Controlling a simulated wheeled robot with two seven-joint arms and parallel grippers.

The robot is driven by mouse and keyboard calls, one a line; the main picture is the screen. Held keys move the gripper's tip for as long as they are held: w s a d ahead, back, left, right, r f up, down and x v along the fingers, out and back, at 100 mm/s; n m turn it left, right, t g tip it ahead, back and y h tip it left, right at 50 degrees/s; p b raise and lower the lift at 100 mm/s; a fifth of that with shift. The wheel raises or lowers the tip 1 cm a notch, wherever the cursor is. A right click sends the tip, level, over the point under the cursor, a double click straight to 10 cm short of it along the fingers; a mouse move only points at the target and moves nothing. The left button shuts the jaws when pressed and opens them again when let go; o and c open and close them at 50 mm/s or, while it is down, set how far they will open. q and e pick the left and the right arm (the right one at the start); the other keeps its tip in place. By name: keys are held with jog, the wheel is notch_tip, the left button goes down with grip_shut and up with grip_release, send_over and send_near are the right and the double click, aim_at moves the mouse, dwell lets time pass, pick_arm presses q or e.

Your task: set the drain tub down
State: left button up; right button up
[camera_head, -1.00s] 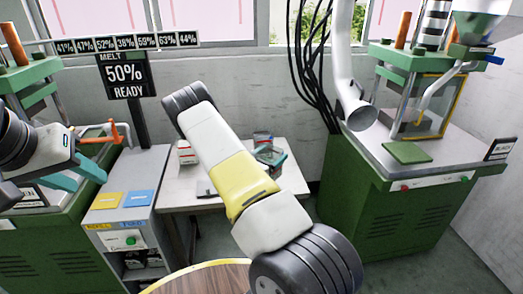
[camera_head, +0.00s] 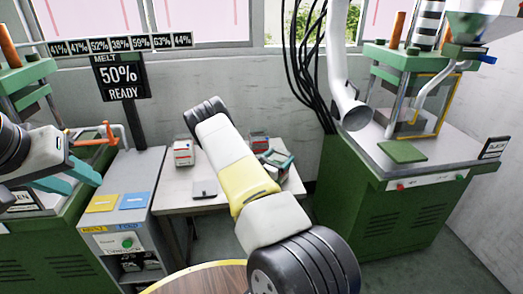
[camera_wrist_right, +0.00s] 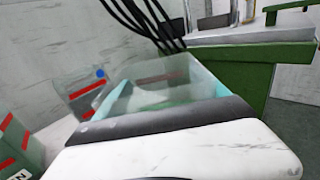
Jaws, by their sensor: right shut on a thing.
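The drain tub looks like a clear, greenish, open container (camera_wrist_right: 160,78) with a reddish band, seen in the right wrist view. My right gripper (camera_wrist_right: 168,92) is shut on it, with a teal finger at each side. In the head view the right gripper (camera_head: 279,160) is small, over the right part of the pale table (camera_head: 180,202), partly behind my own arm. I cannot tell whether the tub touches the tabletop. My left gripper (camera_head: 75,176) is at the far left by the green machine; its teal fingertips overlap, so its opening is unclear.
Another red-marked box (camera_head: 259,142) stands at the back. A grey cabinet (camera_head: 128,195) stands left, a green machine (camera_head: 385,215) right. The table's front middle looks clear.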

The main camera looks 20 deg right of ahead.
jog(key=shift+f, duration=0.1)
jog(key=o, duration=1.9)
jog(key=shift+a, duration=0.15)
jog(key=v, duration=1.1)
jog(key=shift+s+a, duration=0.3)
jog(key=shift+s, duration=0.05)
